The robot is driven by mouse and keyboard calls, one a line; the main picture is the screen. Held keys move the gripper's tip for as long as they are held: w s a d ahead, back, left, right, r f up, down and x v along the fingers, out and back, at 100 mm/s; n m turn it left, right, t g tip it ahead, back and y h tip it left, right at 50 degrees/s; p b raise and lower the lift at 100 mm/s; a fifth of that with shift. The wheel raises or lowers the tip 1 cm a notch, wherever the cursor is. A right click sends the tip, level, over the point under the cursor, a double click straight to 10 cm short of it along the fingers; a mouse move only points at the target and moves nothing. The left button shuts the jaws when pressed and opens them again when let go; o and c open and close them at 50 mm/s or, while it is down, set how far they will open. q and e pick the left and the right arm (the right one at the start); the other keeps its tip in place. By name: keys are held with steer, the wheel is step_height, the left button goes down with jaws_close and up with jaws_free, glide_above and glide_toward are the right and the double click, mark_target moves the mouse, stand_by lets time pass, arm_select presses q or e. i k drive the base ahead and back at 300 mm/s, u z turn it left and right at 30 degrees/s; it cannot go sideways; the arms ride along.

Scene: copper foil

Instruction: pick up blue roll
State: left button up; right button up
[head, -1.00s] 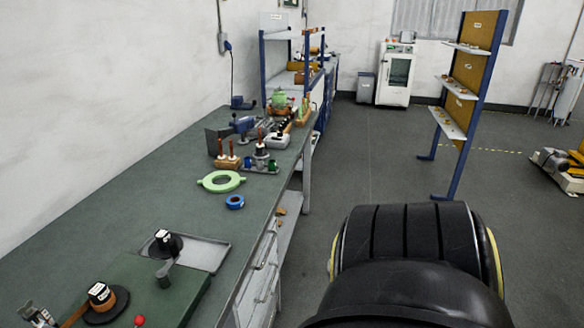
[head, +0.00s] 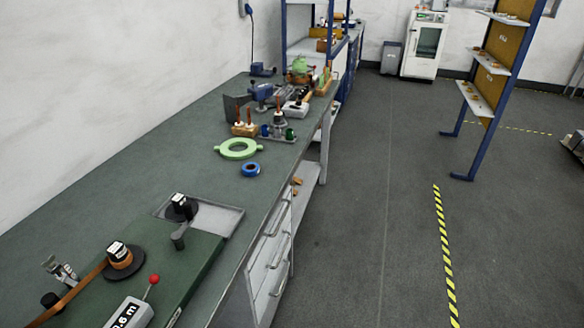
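The blue roll (head: 250,169) is a small blue ring lying flat on the green bench top (head: 130,165), near its right edge. It sits just in front of a pale green ring with side tabs (head: 238,149), close to it. Nothing covers the roll. Neither of my grippers is in the head view.
A grey tray (head: 226,218) and a green board with a copper strip reel (head: 121,258) and a red-knobbed lever (head: 153,281) lie nearer. Vises and small parts stand behind the roll. Open floor (head: 365,230) lies right of the bench, with a yellow-black stripe.

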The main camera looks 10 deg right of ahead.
mark_target(254, 170)
steer(key=z, duration=0.05)
steer(key=k, duration=0.5)
steer(key=z, duration=0.85)
steer(key=i, duration=1.5)
steer(key=u, duration=2.25)
